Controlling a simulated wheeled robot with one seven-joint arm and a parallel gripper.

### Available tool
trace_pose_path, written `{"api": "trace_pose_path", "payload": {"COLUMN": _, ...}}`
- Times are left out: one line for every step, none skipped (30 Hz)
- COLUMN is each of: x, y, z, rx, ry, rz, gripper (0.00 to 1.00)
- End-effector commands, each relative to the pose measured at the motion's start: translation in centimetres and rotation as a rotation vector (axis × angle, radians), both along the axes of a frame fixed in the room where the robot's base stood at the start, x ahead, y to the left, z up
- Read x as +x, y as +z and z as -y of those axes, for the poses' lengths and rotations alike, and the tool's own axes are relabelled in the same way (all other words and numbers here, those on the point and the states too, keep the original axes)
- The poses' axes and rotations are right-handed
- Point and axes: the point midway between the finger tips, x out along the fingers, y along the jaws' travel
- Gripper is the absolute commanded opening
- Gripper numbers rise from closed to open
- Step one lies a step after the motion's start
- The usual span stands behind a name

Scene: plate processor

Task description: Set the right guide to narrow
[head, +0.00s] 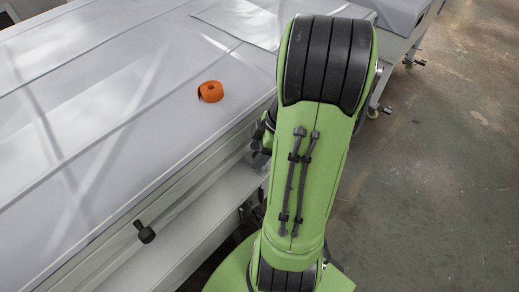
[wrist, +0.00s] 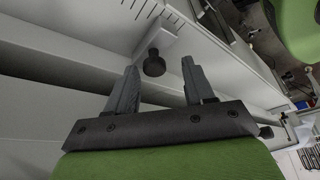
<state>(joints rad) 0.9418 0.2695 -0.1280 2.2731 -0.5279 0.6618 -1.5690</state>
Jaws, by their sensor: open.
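In the wrist view, a black round knob (wrist: 154,63) sits on a pale bracket (wrist: 158,42) at the machine's side. It lies ahead of my gripper (wrist: 160,78), between the lines of its two spread fingers. The fingers are open and empty, and I see no clear contact with the knob. In the head view, my gripper is mostly hidden behind my green arm, with dark parts showing at the machine's edge. Another black knob (head: 145,232) stands on the front rail at lower left. The right guide is not clearly visible in the head view.
An orange roll (head: 210,92) lies on the grey machine top (head: 95,110). A rail (head: 185,195) runs along its front side. Scale marks (wrist: 172,12) show near the bracket in the wrist view. Open floor (head: 430,190) lies to the right.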

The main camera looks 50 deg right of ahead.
Motion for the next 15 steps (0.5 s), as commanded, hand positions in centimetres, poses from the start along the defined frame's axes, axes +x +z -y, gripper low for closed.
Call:
{"api": "trace_pose_path", "payload": {"x": 0.0, "y": 0.0, "z": 0.1, "rx": -0.001, "ry": -0.001, "rz": 0.0, "gripper": 0.52}}
{"api": "trace_pose_path", "payload": {"x": 0.0, "y": 0.0, "z": 0.1, "rx": -0.002, "ry": -0.002, "rz": 0.0, "gripper": 0.52}}
{"api": "trace_pose_path", "payload": {"x": 0.0, "y": 0.0, "z": 0.1, "rx": -0.002, "ry": -0.003, "rz": -0.001, "gripper": 0.52}}
{"api": "trace_pose_path", "payload": {"x": 0.0, "y": 0.0, "z": 0.1, "rx": -0.003, "ry": -0.003, "rz": 0.0, "gripper": 0.52}}
{"api": "trace_pose_path", "payload": {"x": 0.0, "y": 0.0, "z": 0.1, "rx": -0.003, "ry": -0.003, "rz": 0.0, "gripper": 0.52}}
{"api": "trace_pose_path", "payload": {"x": 0.0, "y": 0.0, "z": 0.2, "rx": -0.003, "ry": -0.003, "rz": 0.0, "gripper": 0.52}}
{"api": "trace_pose_path", "payload": {"x": 0.0, "y": 0.1, "z": 0.2, "rx": -0.003, "ry": -0.004, "rz": 0.0, "gripper": 0.52}}
{"api": "trace_pose_path", "payload": {"x": -0.1, "y": 0.4, "z": 0.3, "rx": -0.004, "ry": -0.004, "rz": 0.0, "gripper": 0.52}}
{"api": "trace_pose_path", "payload": {"x": -0.2, "y": 0.8, "z": 0.4, "rx": -0.005, "ry": -0.005, "rz": 0.001, "gripper": 0.52}}
{"api": "trace_pose_path", "payload": {"x": -0.3, "y": 1.3, "z": 0.6, "rx": -0.006, "ry": -0.005, "rz": 0.002, "gripper": 0.52}}
{"api": "trace_pose_path", "payload": {"x": -0.5, "y": 1.9, "z": 0.8, "rx": -0.006, "ry": -0.006, "rz": 0.002, "gripper": 0.52}}
{"api": "trace_pose_path", "payload": {"x": -0.7, "y": 2.9, "z": 1.1, "rx": -0.008, "ry": -0.007, "rz": 0.002, "gripper": 0.52}}
{"api": "trace_pose_path", "payload": {"x": -0.9, "y": 3.7, "z": 1.3, "rx": -0.008, "ry": -0.007, "rz": 0.003, "gripper": 0.52}}
{"api": "trace_pose_path", "payload": {"x": -1.2, "y": 4.5, "z": 1.5, "rx": -0.008, "ry": -0.006, "rz": 0.002, "gripper": 0.52}}
{"api": "trace_pose_path", "payload": {"x": -1.5, "y": 5.7, "z": 1.9, "rx": -0.009, "ry": -0.007, "rz": 0.002, "gripper": 0.52}}
